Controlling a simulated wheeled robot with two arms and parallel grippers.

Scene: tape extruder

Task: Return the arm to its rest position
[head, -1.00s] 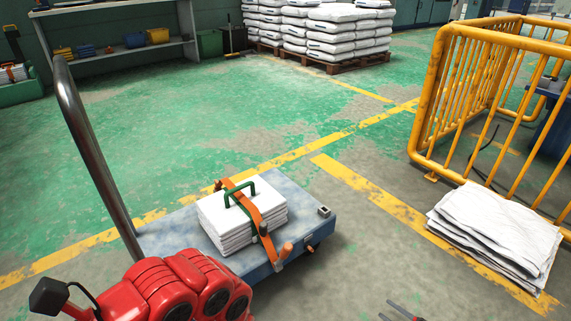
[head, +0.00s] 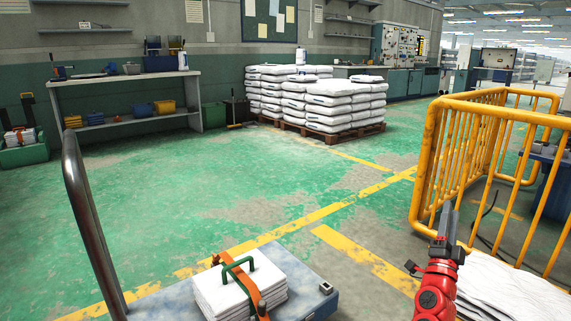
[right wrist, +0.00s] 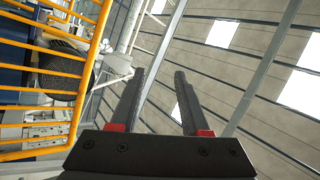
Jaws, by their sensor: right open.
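My right arm is red and rises at the lower right of the head view, with its dark gripper (head: 449,218) pointing up in front of the yellow railing. In the right wrist view the same gripper (right wrist: 160,98) has its two fingers apart with nothing between them. Behind the fingers are the ceiling and the railing. My left gripper is not in view. A stack of white sacks (head: 225,295) with an orange strap and a green handle lies on the blue cart (head: 292,267), apart from my right gripper.
A yellow railing (head: 432,165) stands close behind my right gripper. Flat white sacks (head: 510,292) lie on the floor beside my right arm. The cart's grey push handle (head: 88,230) rises at the left. Open green floor (head: 200,180) lies beyond the cart, before a loaded pallet (head: 330,134).

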